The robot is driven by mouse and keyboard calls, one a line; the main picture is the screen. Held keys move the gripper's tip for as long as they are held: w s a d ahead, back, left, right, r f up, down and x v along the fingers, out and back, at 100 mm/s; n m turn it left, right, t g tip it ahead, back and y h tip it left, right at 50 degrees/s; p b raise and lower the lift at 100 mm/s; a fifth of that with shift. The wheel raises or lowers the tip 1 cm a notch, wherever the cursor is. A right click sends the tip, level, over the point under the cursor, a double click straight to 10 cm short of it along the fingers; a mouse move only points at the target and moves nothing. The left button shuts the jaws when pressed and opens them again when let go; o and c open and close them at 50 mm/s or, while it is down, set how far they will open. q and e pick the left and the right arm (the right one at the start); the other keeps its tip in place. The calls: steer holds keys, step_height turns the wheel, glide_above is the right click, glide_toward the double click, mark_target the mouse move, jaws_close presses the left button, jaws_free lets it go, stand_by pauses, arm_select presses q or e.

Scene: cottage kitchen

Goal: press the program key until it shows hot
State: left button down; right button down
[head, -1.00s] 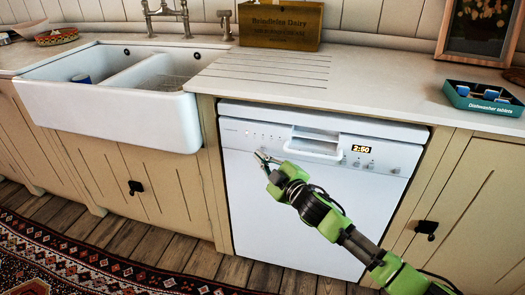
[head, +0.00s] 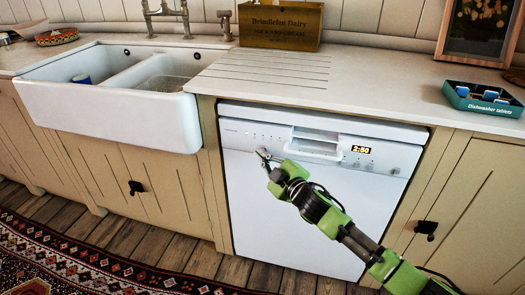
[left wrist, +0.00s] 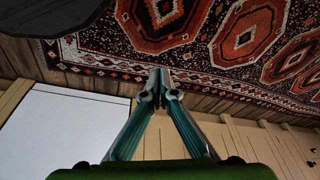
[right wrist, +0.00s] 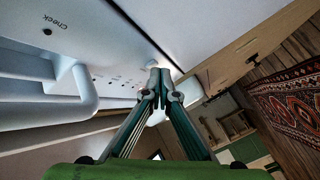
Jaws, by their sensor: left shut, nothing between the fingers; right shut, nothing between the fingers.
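The white dishwasher (head: 290,210) stands under the worktop with its door shut. Its control panel carries a lit display (head: 361,149) that reads 2:50, a handle recess (head: 314,143) and small keys on both sides. My right gripper (head: 261,154) is shut and empty, with its tips at the panel left of the handle. In the right wrist view the tips (right wrist: 159,72) are close to the panel (right wrist: 100,78) near small marks; I cannot tell whether they touch it. My left gripper (left wrist: 159,73) is shut and empty above the floor, outside the head view.
A white double sink (head: 110,95) is left of the dishwasher. A wooden dairy crate (head: 281,25) and a teal box of dishwasher tablets (head: 483,98) stand on the worktop. A patterned rug (head: 70,262) lies on the floor.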

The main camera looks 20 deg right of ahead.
arm_select(q)
steer(key=shift+w+d+r, duration=0.1)
steer(key=shift+w+r, duration=0.1)
arm_select(e)
steer(key=shift+w+d, duration=0.1)
arm_select(q)
steer(key=shift+f, duration=0.1)
arm_select(e)
steer(key=shift+s+a, duration=0.2)
steer(key=shift+s, duration=0.05)
arm_select(q)
steer(key=x, duration=0.2)
steer(key=shift+s+f+p, duration=0.2)
steer(key=shift+f+p, duration=0.15)
arm_select(e)
steer(key=shift+s+a, duration=0.15)
steer(key=shift+s, duration=0.1)
